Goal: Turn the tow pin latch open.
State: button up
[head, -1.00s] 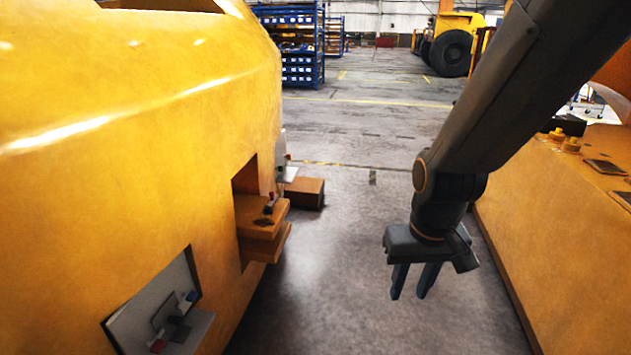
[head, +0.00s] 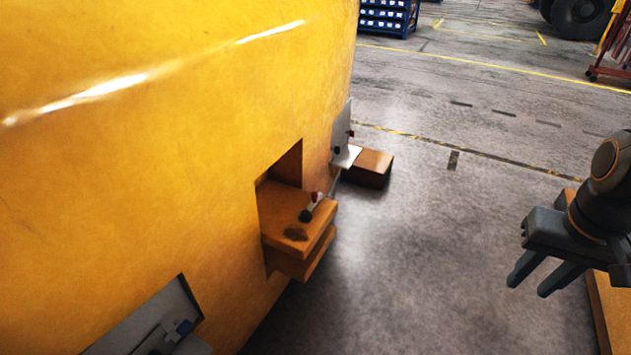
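The tow pin latch (head: 311,207) shows as a small dark lever with a red and white end, on top of the orange tow bracket (head: 283,222). The bracket sticks out of a square recess in the yellow casting (head: 170,160). A dark patch lies on the bracket's top beside the lever. My gripper (head: 538,280) is at the right edge, well apart from the bracket, above the floor. Its two fingers point down and left with a gap between them, and nothing shows between them.
A grey plate with small fittings (head: 150,330) sits in a recess at lower left, cut by the frame edge. Another grey plate (head: 343,140) stands beyond the bracket, near a brown block (head: 368,168). An orange body (head: 605,310) is at right. Grey floor between is clear.

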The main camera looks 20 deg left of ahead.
aim_at(315, 198)
jog(key=u, duration=0.55)
jog(key=i, duration=0.9)
jog(key=u, duration=0.95)
jog(key=i, duration=0.25)
jog(key=u, duration=0.2)
